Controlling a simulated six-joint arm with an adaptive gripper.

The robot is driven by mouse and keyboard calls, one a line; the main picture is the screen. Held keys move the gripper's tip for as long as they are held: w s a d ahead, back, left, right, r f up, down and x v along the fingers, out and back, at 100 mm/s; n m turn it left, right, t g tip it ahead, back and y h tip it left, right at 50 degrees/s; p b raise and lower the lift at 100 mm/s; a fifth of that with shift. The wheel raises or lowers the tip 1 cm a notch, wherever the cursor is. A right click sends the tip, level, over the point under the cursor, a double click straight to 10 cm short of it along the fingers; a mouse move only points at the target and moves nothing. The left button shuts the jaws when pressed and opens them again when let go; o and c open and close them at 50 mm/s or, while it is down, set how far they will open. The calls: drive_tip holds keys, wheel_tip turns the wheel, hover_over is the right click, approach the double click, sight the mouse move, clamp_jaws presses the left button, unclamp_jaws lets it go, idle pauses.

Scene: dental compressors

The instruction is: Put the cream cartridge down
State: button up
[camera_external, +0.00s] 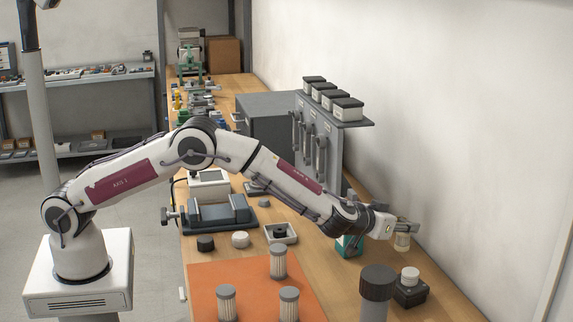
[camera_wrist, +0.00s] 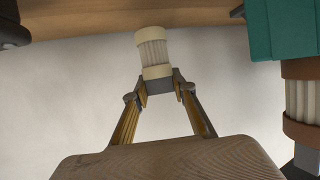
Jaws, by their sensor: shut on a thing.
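The cream cartridge (camera_wrist: 153,54) has a ribbed white body with cream end caps.
A teal block (camera_external: 348,246) stands just left of my gripper, also at upper right in the wrist view (camera_wrist: 284,28), beside a brown-capped cartridge (camera_wrist: 304,100). A dark-capped cylinder (camera_external: 377,283) and black box (camera_external: 411,293) stand in front. Grey-capped cartridges (camera_external: 278,262) stand on the orange mat (camera_external: 245,279).

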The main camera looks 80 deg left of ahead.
sight(399, 235)
drive_tip(key=shift+f, duration=1.75)
drive_tip(key=shift+f, duration=0.15)
drive_tip(key=o, duration=1.1)
drive_tip(key=shift+r, duration=0.2)
drive_tip(key=shift+v, duration=6)
